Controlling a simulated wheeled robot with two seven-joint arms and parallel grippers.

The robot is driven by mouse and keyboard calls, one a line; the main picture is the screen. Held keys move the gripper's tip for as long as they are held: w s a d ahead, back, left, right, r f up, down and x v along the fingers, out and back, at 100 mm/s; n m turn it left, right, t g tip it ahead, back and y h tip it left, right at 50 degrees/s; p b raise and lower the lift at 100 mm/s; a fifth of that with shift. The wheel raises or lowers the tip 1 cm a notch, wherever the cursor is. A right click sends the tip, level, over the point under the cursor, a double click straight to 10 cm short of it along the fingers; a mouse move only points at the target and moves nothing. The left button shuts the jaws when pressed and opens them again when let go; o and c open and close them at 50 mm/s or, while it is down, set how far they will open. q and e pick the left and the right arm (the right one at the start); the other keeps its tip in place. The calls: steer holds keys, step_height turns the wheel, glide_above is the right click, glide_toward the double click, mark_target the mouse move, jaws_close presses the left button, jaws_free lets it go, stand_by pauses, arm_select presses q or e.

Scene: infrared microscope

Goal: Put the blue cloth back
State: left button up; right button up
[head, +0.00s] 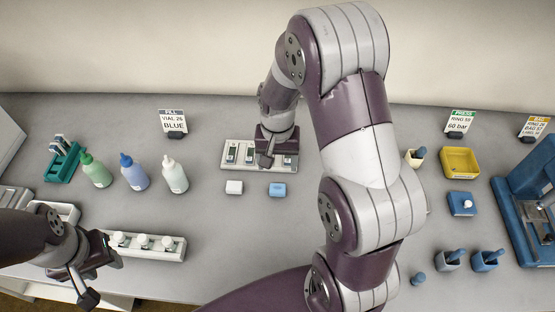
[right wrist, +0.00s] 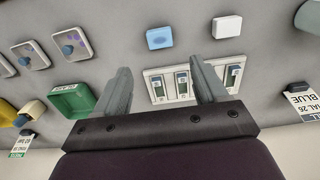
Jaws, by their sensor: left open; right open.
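The blue cloth (head: 277,189) looks like a small folded pad. It lies flat on the grey table just in front of the slotted white tray (head: 229,165). It also shows in the right wrist view (right wrist: 160,38), beyond my fingertips. A white pad (head: 234,187) of similar size lies to its left. My right gripper (head: 268,158) is above the right part of the tray, behind the blue cloth. In the right wrist view its fingers (right wrist: 162,78) are spread with nothing between them. My left gripper (head: 97,272) is open and empty at the lower left, near a white vial rack.
The white vial rack (head: 165,255) stands front left. Three bottles (head: 134,172) and a green rack (head: 62,163) stand at the left. A yellow bin (head: 460,162), blue holders and a blue press (head: 530,200) are at the right. The table in front of the pads is clear.

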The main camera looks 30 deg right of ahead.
steer(key=s+a+r+n+t, duration=0.1)
steer(key=s+a+r+n, duration=0.3)
steer(key=s, duration=0.5)
steer(key=a+n, duration=0.1)
steer(key=n, duration=0.1)
steer(key=shift+a+r+n, duration=0.15)
steer(key=shift+r+n, duration=0.15)
steer(key=shift+r, duration=0.1)
